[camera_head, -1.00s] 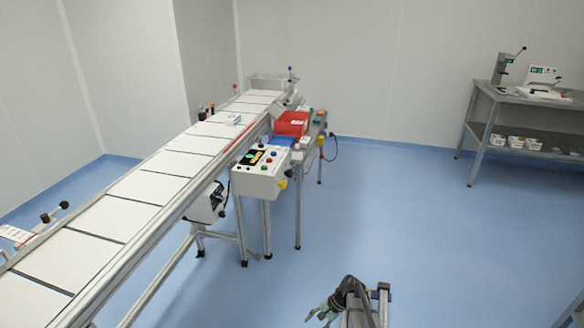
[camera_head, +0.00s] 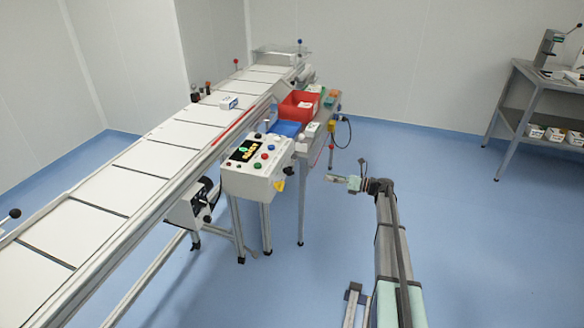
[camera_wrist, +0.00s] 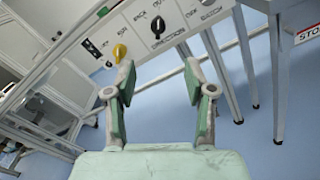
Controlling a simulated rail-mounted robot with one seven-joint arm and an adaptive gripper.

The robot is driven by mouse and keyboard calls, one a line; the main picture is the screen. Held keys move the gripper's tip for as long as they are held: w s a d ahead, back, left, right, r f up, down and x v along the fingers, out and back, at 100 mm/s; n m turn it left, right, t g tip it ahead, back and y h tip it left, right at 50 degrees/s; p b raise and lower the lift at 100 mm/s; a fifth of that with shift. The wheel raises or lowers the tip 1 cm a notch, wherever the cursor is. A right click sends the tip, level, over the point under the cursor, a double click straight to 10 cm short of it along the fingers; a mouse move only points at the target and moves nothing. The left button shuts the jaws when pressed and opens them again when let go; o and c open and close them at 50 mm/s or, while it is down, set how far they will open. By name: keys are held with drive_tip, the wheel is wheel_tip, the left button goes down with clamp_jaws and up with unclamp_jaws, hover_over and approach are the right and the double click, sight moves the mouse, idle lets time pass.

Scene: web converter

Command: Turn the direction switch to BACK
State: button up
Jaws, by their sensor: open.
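The control box (camera_head: 258,175) stands beside the conveyor, with a display and several coloured buttons on its top. In the wrist view its front panel (camera_wrist: 95,50) shows at the top, tilted. A black rotary knob (camera_wrist: 158,27) sits there under lettering that looks like BACK; I take it to be the direction switch. Which way it points is hard to tell. A yellow knob (camera_wrist: 120,52) is left of it. My gripper (camera_head: 345,182) is right of the box, apart from it. In the wrist view my gripper (camera_wrist: 159,68) is open and empty, its fingers below the black knob.
The conveyor (camera_head: 150,160) runs along the left, with a small box (camera_head: 229,102) on it. A red bin (camera_head: 299,105) and a blue tray (camera_head: 284,128) lie behind the control box. Table legs (camera_wrist: 280,85) stand at right. A shelf table (camera_head: 520,110) is far right; the floor between is clear.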

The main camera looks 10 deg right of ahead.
drive_tip(key=m+p, duration=0.1)
drive_tip(key=p, duration=0.2)
approach(291, 169)
drive_tip(key=x, duration=0.6)
drive_tip(key=f+x, duration=0.1)
drive_tip(key=x, duration=0.3)
drive_tip(key=shift+a, duration=0.1)
clamp_jaws()
